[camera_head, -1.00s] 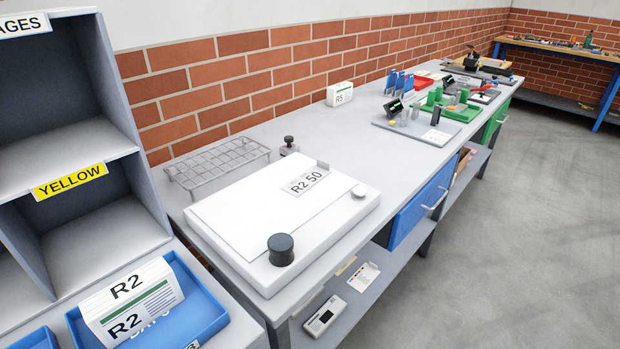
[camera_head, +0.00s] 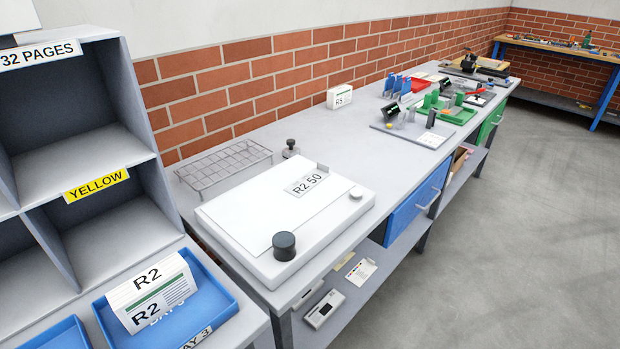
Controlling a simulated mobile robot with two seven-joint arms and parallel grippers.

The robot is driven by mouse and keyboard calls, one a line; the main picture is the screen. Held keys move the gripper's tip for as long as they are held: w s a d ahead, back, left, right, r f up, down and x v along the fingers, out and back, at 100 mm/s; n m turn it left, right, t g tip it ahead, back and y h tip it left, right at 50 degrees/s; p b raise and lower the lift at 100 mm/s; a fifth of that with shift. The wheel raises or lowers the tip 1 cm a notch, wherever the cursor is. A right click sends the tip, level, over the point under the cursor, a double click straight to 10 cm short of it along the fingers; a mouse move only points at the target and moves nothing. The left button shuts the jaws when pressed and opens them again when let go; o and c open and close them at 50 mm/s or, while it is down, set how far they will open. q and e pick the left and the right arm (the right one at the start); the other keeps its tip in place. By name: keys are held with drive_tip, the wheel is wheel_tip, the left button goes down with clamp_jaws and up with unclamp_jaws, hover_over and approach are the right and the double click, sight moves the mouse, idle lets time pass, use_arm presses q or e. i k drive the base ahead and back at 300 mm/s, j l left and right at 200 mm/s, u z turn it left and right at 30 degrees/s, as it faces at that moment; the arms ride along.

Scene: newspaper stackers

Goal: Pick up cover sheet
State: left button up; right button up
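A white sheet (camera_head: 258,215) lies flat on a thick white board (camera_head: 325,242) at the near end of the grey bench; I take it to be the cover sheet. A label reading "R2 50" (camera_head: 307,184) lies at its far right corner. A dark round knob (camera_head: 284,246) stands on the board's near corner, and a small pale disc (camera_head: 356,193) sits near its right edge. Neither of my grippers shows in the head view.
A grey shelf unit (camera_head: 150,190) with a "YELLOW" label stands at the left. A blue tray (camera_head: 222,299) holds a folded R2 stack (camera_head: 152,291). A wire rack (camera_head: 224,165) lies behind the board. The bench (camera_head: 345,140) is clear in its middle; more fixtures stand farther along.

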sight(308, 181)
drive_tip(key=l+u, duration=0.15)
drive_tip(key=u, duration=0.25)
drive_tip(key=i+l+u, duration=0.1)
drive_tip(key=u, duration=0.3)
drive_tip(key=l+u, duration=0.5)
drive_tip(key=l, duration=1.1)
drive_tip(key=k+l+u, duration=0.15)
drive_tip(key=l, duration=0.45)
drive_tip(key=k+l, duration=0.1)
drive_tip(key=l, duration=0.55)
